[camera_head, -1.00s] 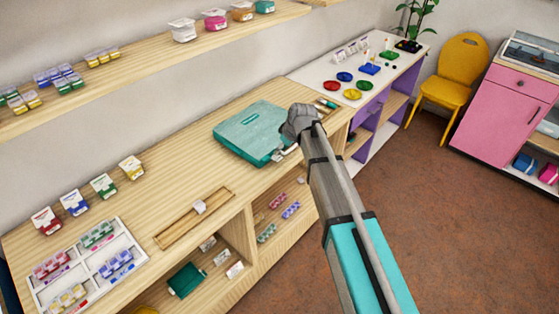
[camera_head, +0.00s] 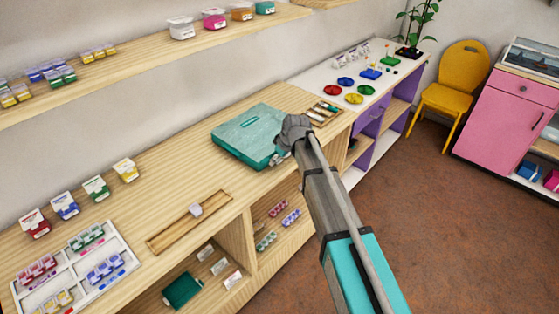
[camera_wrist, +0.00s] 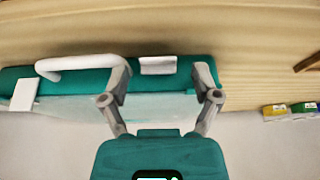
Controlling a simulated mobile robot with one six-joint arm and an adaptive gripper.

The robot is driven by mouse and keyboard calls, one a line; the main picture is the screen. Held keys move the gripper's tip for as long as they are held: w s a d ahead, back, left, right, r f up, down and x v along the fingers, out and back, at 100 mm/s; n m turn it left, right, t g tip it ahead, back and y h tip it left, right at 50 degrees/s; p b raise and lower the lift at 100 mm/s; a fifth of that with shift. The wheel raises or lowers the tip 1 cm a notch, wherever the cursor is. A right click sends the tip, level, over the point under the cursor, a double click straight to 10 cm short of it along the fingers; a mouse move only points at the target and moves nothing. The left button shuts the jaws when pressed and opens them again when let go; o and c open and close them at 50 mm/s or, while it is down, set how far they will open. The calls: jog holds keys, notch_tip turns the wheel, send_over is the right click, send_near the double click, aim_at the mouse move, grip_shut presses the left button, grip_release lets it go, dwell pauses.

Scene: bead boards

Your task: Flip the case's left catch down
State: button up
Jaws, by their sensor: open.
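The teal case (camera_head: 246,124) lies flat on the wooden counter, and its edge shows in the wrist view (camera_wrist: 137,77). A white handle (camera_wrist: 75,64) curves from that edge. One white catch (camera_wrist: 158,66) sits right of the handle in the wrist view, framed between my fingertips. The other white catch (camera_wrist: 25,93) is left of the handle. My gripper (camera_wrist: 161,80) is open and empty, a finger on each side of the nearer catch. Contact cannot be told. In the head view, my gripper (camera_head: 280,155) covers the case's near right part, hiding its front hardware.
A long wooden tray (camera_head: 165,238) lies left on the counter. A small tray (camera_head: 326,116) lies beyond the case on the right. Several labelled boxes (camera_head: 95,188) stand by the wall, and yellow and green ones show in the wrist view (camera_wrist: 275,112). Counter between case and long tray is clear.

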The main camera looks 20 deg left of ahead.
jog(key=shift+c, duration=0.3)
grip_shut()
jog(key=shift+s+d+f+t+y+b, duration=0.25)
jog(key=shift+f+t+y+b, duration=0.2)
jog(key=shift+y+b, duration=0.55)
jog(key=shift+w+y+b, duration=0.1)
jog(key=shift+y+b, duration=0.4)
jog(key=shift+b, duration=0.25)
jog(key=shift+o, duration=0.3)
grip_release()
jog(key=shift+w, duration=0.1)
